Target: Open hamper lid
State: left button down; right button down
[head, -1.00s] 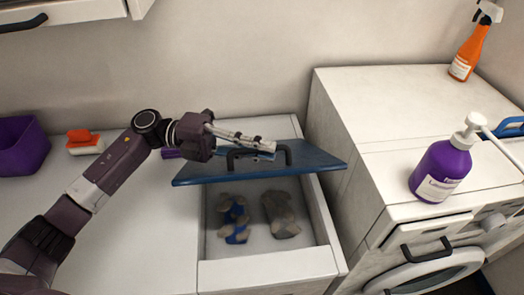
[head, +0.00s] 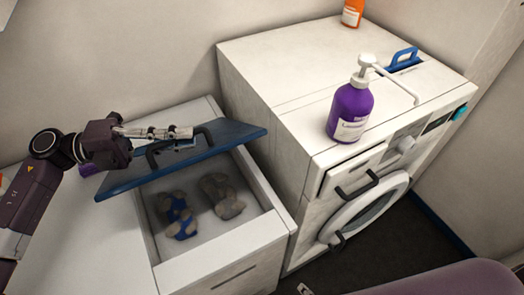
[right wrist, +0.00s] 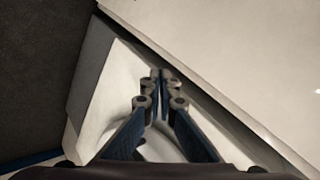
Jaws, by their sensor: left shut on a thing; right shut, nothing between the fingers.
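The blue hamper lid (head: 232,138) is raised and tilted over the white hamper (head: 222,262), whose inside shows below it. Two crumpled cloths, a blue-and-grey one (head: 179,217) and a grey-brown one (head: 222,196), lie inside the hamper. My right gripper (right wrist: 160,76) is shut and empty in the right wrist view, in front of a pale surface. The lid's back edge is partly hidden by my left gripper.
A white washer (head: 262,88) with a round door stands right of the hamper. Dark floor (head: 400,240) is open at the lower right.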

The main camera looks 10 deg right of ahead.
jog(key=w+a+r+m+t+y, duration=0.1)
jog(key=w+a+r+m+t, duration=0.15)
jog(key=r+m, duration=0.9)
jog(key=w+a+r+m+t+y, duration=0.15)
jog(key=r+m+t, duration=0.25)
jog(key=r, duration=1.5)
jog(key=w+a+r+m+t+y, duration=0.1)
jog(key=w+a+r+m+t, duration=0.25)
jog(key=r+m, duration=0.8)
jog(key=w+a+r+n, duration=0.3)
jog(key=w+r, duration=0.6)
jog(key=w, duration=0.2)
jog(key=shift+w+n, duration=0.25)
jog(key=shift+n, duration=0.05)
jog(key=shift+r+h, duration=0.1)
jog(key=shift+h, duration=0.15)
